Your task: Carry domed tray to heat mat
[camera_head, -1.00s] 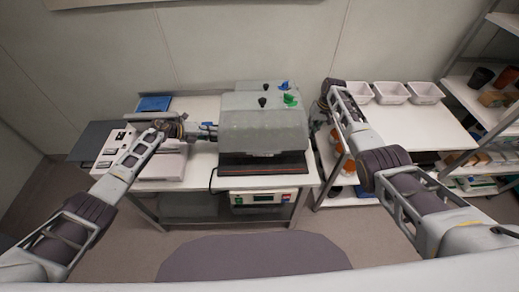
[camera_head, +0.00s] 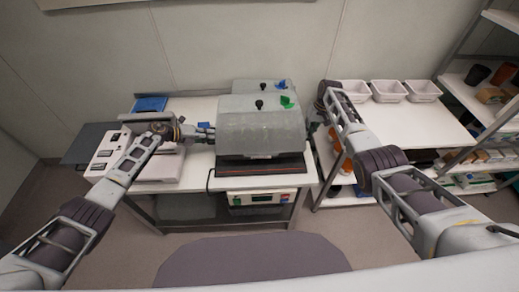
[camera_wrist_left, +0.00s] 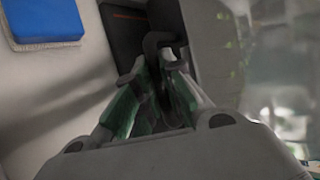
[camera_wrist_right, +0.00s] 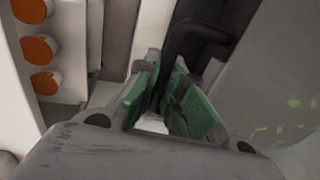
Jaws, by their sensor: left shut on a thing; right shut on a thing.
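The domed tray (camera_head: 262,132), with a cloudy grey cover, a black knob and a green vent on top, is level over the dark heat mat (camera_head: 290,170) with its red line. I cannot tell whether its base touches the mat. My left gripper (camera_head: 209,132) is shut on the dark handle (camera_wrist_left: 163,42) at the tray's left end. My right gripper (camera_head: 313,128) is shut on the handle (camera_wrist_right: 190,35) at the right end. The mat's edge also shows in the left wrist view (camera_wrist_left: 124,22). Most of the mat is hidden under the tray.
A second dome (camera_head: 243,87) stands close behind. A white device (camera_head: 102,155) and a blue item (camera_head: 150,104) are on the left table. Several white tubs (camera_head: 388,91) stand on the right table. A controller box (camera_head: 262,198) sits below the mat.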

